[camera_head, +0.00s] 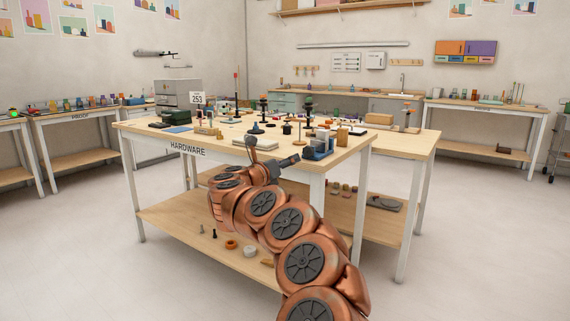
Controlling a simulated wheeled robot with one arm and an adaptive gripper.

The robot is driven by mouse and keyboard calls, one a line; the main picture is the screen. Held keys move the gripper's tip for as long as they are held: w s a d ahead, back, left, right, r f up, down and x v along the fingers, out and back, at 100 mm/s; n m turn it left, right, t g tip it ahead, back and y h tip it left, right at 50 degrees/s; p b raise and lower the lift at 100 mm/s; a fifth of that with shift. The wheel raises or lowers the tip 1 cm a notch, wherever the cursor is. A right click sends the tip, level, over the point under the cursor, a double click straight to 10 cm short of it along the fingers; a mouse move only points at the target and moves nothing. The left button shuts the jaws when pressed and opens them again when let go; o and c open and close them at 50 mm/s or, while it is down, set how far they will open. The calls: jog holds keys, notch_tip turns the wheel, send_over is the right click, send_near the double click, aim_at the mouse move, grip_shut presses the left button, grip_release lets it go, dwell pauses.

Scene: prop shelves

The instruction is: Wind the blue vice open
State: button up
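The blue vice (318,147) stands near the front right corner of the table marked HARDWARE. It is small in the head view, and I cannot tell how far apart its jaws are. My copper arm reaches up from the bottom of the view to the table's front edge. My dark gripper (291,160) is at the end of the arm, just left of the vice and at about the height of the tabletop. I cannot tell whether it touches the vice. Its fingers are too small to tell open from shut.
The hardware table (349,158) holds many small items, with a green box (173,118) at the left and a grey slab (255,145) near the front. Its lower shelf (165,218) carries loose parts. A second table (415,143) adjoins at the right. The floor around is clear.

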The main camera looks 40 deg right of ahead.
jog(key=shift+d, duration=0.1)
jog(key=m, duration=0.5)
send_near(307, 152)
jog(key=shift+d, duration=0.65)
jog(key=shift+x, duration=3.85)
jog(key=shift+w, duration=0.2)
jog(key=shift+c, duration=0.4)
jog(key=c, duration=1)
jog(key=n+p, duration=0.1)
jog(key=n, duration=0.2)
jog(key=shift+r+n+p, duration=0.15)
jog(key=shift+n+p, duration=0.15)
jog(key=shift+c, duration=0.2)
jog(key=shift+f+n+p, duration=0.2)
jog(key=shift+n+p, duration=0.1)
jog(key=shift+n, duration=0.4)
